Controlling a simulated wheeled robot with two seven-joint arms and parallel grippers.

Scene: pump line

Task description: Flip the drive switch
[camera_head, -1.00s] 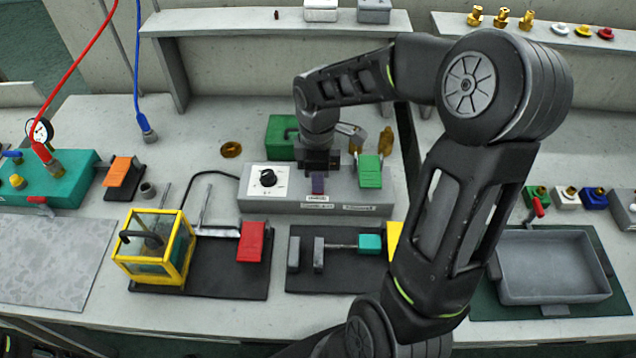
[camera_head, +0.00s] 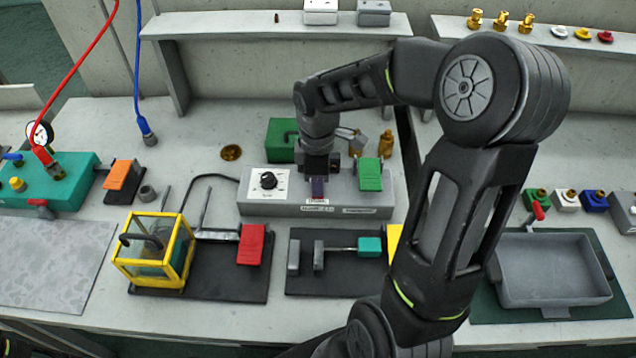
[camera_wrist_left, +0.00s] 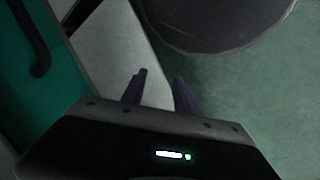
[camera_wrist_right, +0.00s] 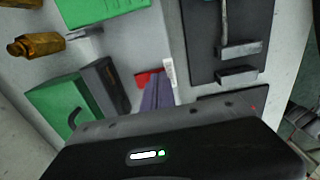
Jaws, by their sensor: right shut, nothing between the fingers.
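The grey control box (camera_head: 225,203) stands in the middle of the bench, with a black dial (camera_head: 268,180) on a white plate and a green flap (camera_head: 370,174). A small label with red lettering (camera_head: 317,195) is on its front part. My right gripper (camera_head: 318,190) is shut and empty, pointing down at the box just behind that label. In the right wrist view its fingers (camera_wrist_right: 158,92) are together beside a red part (camera_wrist_right: 142,78), likely the drive switch, which they partly hide; contact cannot be told. My left gripper (camera_wrist_left: 160,85) is open and empty, away from the box.
A green box (camera_head: 281,139) and brass fittings (camera_head: 386,143) stand behind the control box. In front are a yellow-framed case (camera_head: 152,250), a red flap (camera_head: 251,244) and a black mat (camera_head: 340,277). A grey tray (camera_head: 553,267) is at right. My right arm covers the middle right.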

